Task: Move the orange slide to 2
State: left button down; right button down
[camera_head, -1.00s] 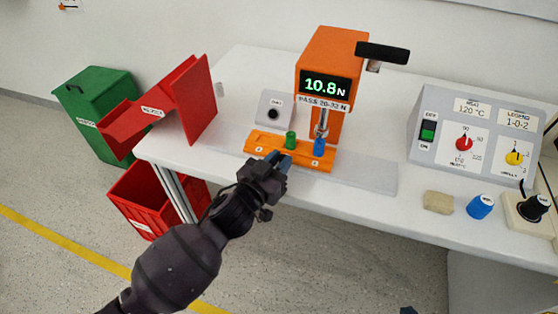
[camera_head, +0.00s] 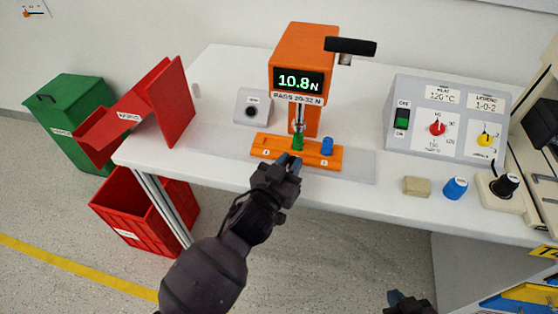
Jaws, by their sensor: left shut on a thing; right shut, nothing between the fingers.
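The orange slide (camera_head: 265,149) lies on a grey track (camera_head: 358,168) at the front of the table. It carries a green piece (camera_head: 297,143) and a blue piece (camera_head: 327,147). The green piece is under the plunger of the orange press (camera_head: 298,45), and the blue piece is to its right. Small labels on the slide are too small to read. My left gripper (camera_head: 290,163) is shut on the slide's front edge, and its fingertips hide the grasped part. My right gripper (camera_head: 398,298) is shut and empty, low in the picture, below the table's front edge.
The press display reads 10.8 N, and a black lever (camera_head: 350,46) sticks out to its right. A small button box (camera_head: 252,107) stands left of the press. A red chute (camera_head: 170,100) is at the left, a grey control panel (camera_head: 447,115) at the right. A beige block (camera_head: 416,186) and blue knob (camera_head: 455,188) lie in front.

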pick_arm(q)
jog(key=c, duration=1.3)
grip_release()
jog(key=o, duration=0.3)
jog(key=shift+s+a, duration=0.4)
jog(key=shift+s, duration=0.15)
jog(key=p+v, duration=0.1)
jog(key=v, duration=0.8)
jog(key=shift+s+a, duration=0.15)
jog(key=shift+s, duration=0.1)
